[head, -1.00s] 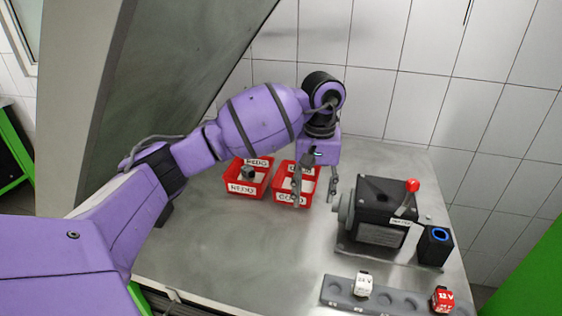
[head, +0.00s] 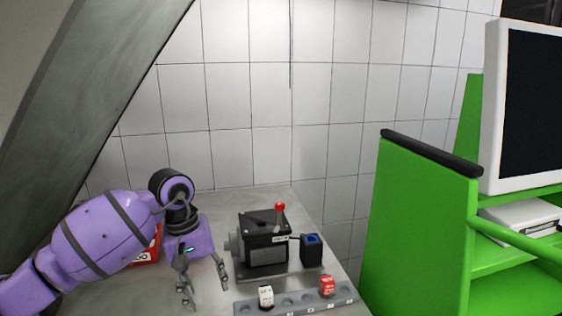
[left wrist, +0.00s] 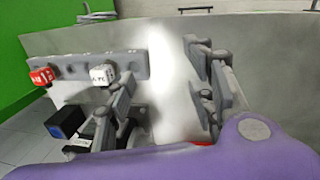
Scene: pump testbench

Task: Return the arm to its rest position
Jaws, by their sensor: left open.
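My purple left arm comes in from the left in the head view. Its left gripper (head: 204,285) hangs fingers down over the metal table, left of the black pump unit (head: 262,243). The fingers are apart with nothing between them. In the left wrist view the open gripper (left wrist: 165,95) also shows bare table between its fingers. My right gripper is not in view.
A grey rack (head: 296,299) holds a white cube (head: 266,296) and a red cube (head: 327,286). A black box with a blue ring (head: 311,249) stands beside the pump. A red bin (head: 147,247) is mostly behind my arm. A green cabinet (head: 415,220) stands at right.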

